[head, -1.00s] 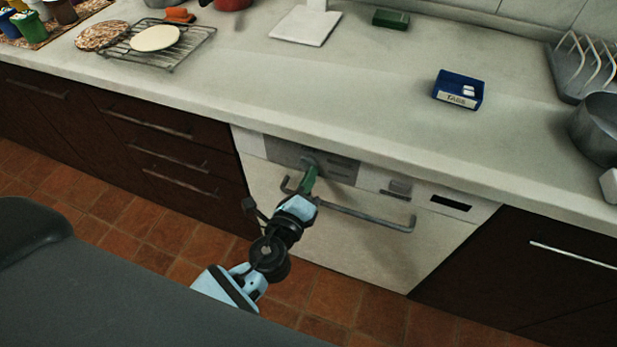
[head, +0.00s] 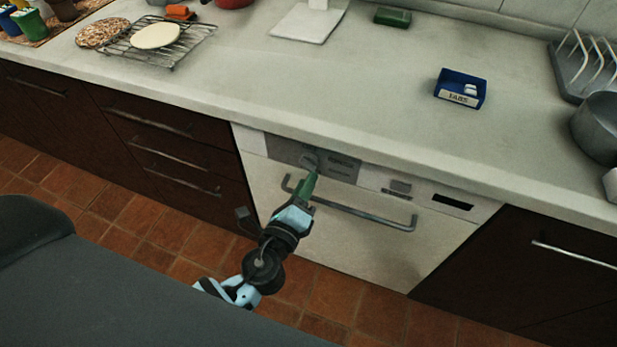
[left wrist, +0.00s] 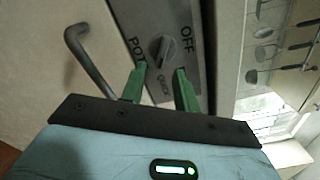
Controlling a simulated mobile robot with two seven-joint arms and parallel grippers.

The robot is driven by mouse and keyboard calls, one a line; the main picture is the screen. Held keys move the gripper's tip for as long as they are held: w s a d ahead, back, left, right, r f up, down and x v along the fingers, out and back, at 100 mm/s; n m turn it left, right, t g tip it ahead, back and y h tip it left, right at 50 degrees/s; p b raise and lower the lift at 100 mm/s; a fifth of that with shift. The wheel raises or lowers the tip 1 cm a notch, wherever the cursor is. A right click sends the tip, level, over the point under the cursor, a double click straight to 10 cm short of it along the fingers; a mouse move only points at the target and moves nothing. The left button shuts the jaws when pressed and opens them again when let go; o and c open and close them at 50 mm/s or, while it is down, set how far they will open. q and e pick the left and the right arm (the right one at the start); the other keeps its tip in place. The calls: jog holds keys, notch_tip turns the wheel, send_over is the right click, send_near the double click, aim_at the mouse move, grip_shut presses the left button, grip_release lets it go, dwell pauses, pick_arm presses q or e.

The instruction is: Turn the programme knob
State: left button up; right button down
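The programme knob (left wrist: 163,51) is a grey round dial with a raised grip bar on a grey panel (left wrist: 185,20), with OFF, POT and QUICK lettering around it. In the head view the knob (head: 309,161) sits at the left of the white dishwasher's front (head: 330,215). My left gripper (left wrist: 160,78) has green fingers, open and empty, one to each side of the knob in the picture; their tips look short of it. In the head view the left gripper (head: 307,183) points up at the panel, just below the knob. My right gripper is not in view.
The dishwasher's bar handle (head: 360,212) runs just below the panel and close by the left gripper. The worktop (head: 380,100) overhangs above. A blue tabs box (head: 460,90) stands on it. Dark drawers (head: 170,150) are at left.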

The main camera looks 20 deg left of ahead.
pick_arm(q)
jog(key=shift+s+a+b, duration=0.1)
jog(key=shift+s+b, duration=0.3)
jog(key=shift+s, duration=2.2)
jog(key=shift+f, duration=0.1)
